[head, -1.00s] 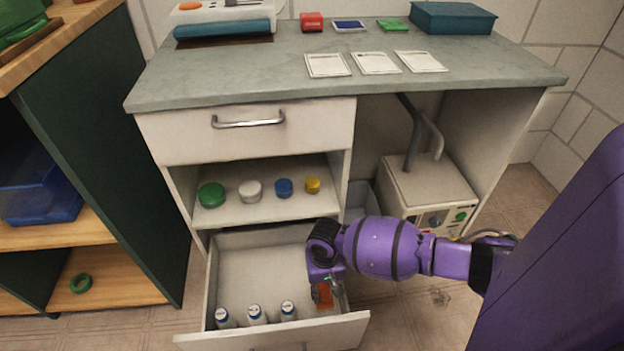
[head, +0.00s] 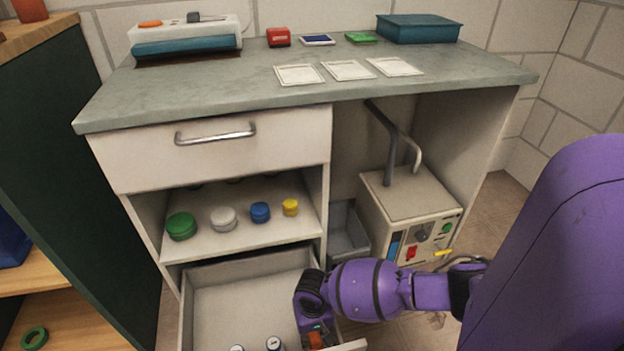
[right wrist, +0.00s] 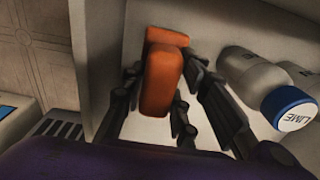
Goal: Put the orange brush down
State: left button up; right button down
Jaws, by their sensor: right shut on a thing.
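The orange brush (head: 315,340) is at the right front inside the open bottom drawer (head: 225,302), mostly hidden by my right gripper (head: 316,332) in the head view. In the right wrist view the brush (right wrist: 162,82) is a blocky orange piece between the dark fingers of my right gripper (right wrist: 161,74), which is shut on it. It is over the pale drawer floor, close to the side wall. I cannot tell whether it touches the floor. My left gripper is not in view.
Coloured jars, including a green one (head: 181,226), stand on the shelf above. A white machine (head: 408,195) stands right of the drawer. The drawer's middle is clear.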

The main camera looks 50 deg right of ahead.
jog(key=shift+f, duration=0.1)
jog(key=c, duration=1.5)
grip_release()
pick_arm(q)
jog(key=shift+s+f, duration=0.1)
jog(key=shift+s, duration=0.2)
pick_arm(e)
jog(key=shift+o, duration=0.6)
pick_arm(q)
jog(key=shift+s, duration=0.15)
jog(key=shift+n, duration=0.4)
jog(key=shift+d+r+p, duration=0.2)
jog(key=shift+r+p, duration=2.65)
jog(key=shift+p, duration=0.15)
pick_arm(e)
notch_tip(320, 180, up, 12)
